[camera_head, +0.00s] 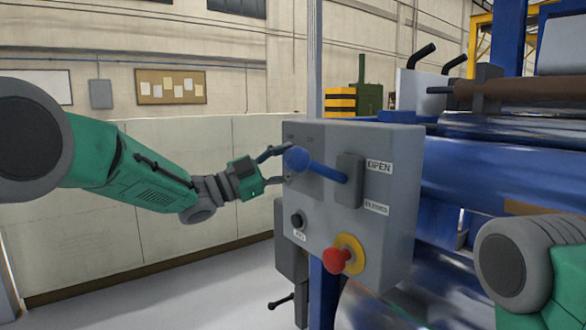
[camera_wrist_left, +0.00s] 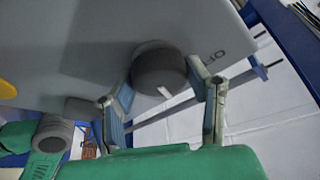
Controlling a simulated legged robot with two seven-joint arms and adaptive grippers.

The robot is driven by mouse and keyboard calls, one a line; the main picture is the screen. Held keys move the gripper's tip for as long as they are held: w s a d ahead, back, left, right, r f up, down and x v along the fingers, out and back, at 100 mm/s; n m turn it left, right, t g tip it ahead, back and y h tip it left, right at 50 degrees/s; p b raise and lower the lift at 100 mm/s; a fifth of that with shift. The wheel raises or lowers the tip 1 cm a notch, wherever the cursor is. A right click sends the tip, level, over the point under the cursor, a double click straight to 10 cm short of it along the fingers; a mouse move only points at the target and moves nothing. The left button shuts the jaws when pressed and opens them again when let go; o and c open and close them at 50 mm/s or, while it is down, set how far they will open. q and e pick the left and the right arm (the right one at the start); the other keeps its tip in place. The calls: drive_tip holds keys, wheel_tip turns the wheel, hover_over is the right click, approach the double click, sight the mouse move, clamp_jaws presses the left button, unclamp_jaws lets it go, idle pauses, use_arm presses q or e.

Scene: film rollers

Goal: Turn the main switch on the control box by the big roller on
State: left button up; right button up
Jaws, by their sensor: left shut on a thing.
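The grey control box (camera_head: 395,235) stands in the middle of the head view, beside the big blue roller (camera_head: 490,185). The main switch (camera_wrist_left: 157,66) is a dark round knob with a white mark in the left wrist view. Partly cut-off lettering, "OF", is beside it on the panel. In the head view the switch is hidden behind the blue ball-ended lever (camera_head: 322,171) and my fingers. My left gripper (camera_head: 275,166) is at the box's upper left, its two fingers (camera_wrist_left: 163,86) closed on opposite sides of the knob. My right gripper is out of view.
The blue lever sticks out close to my left fingers. Lower on the box are a black knob (camera_head: 297,220) and a red emergency button (camera_head: 336,260) on a yellow ring. Part of my right arm shows at lower right. Floor at lower left is clear.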

use_arm(q)
drive_tip(key=shift+f+m+g, duration=0.1)
drive_tip(key=shift+m+g, duration=0.5)
drive_tip(key=shift+m, duration=0.5)
drive_tip(key=o, duration=1.1)
drive_tip(key=shift+s, duration=0.1)
drive_tip(key=shift+o, duration=0.2)
drive_tip(key=shift+s+a, duration=0.1)
drive_tip(key=shift+a, duration=0.05)
drive_tip(key=shift+a, duration=0.1)
drive_tip(key=v, duration=1.2)
